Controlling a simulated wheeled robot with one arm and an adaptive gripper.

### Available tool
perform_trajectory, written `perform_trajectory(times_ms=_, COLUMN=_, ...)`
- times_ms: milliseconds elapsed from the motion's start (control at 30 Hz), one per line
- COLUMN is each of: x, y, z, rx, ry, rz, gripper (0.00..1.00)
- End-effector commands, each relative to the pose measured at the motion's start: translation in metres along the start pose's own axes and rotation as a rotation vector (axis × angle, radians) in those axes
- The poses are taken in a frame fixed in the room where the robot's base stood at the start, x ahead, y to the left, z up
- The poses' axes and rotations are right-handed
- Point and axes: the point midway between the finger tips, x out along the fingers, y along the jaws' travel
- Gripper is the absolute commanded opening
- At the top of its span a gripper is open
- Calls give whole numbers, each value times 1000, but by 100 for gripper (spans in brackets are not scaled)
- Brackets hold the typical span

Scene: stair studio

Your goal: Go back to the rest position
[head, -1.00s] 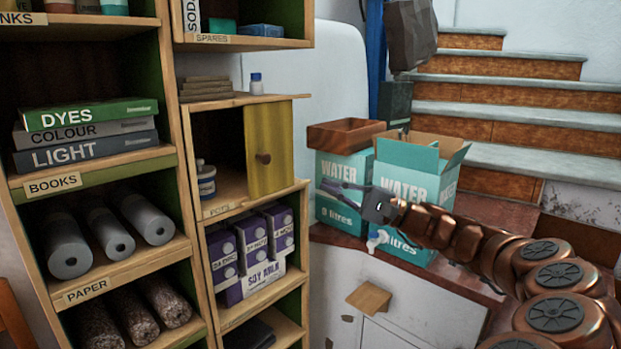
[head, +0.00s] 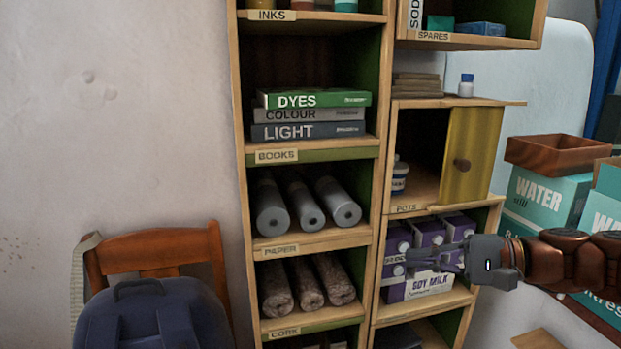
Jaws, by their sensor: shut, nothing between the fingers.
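My gripper (head: 436,259) is at the lower right of the head view, at the end of my copper-coloured arm that comes in from the right edge. Its fingers point left and are shut with nothing between them. In the picture it overlaps the purple soy milk cartons (head: 457,227) on the shelf behind. I cannot tell how far it is from the shelf. The fingers hide part of the cartons.
The shelf unit (head: 378,150) holds books (head: 310,131), paper rolls (head: 305,204) and cork rolls. A yellow door (head: 470,155) stands at the pots compartment. Water boxes (head: 541,197) stand at right. A wooden chair (head: 150,248) with a blue backpack (head: 140,315) is at lower left.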

Motion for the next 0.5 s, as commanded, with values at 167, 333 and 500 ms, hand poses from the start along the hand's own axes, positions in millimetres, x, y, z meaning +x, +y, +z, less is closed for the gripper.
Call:
perform_trajectory(times_ms=167, x=64, y=67, z=65, rx=-61, ry=-122, rz=351, gripper=0)
perform_trajectory(times_ms=333, x=76, y=149, z=121, rx=-142, ry=-205, rz=719, gripper=0)
perform_trajectory(times_ms=500, x=48, y=213, z=153, rx=-221, ry=-237, rz=1029, gripper=0)
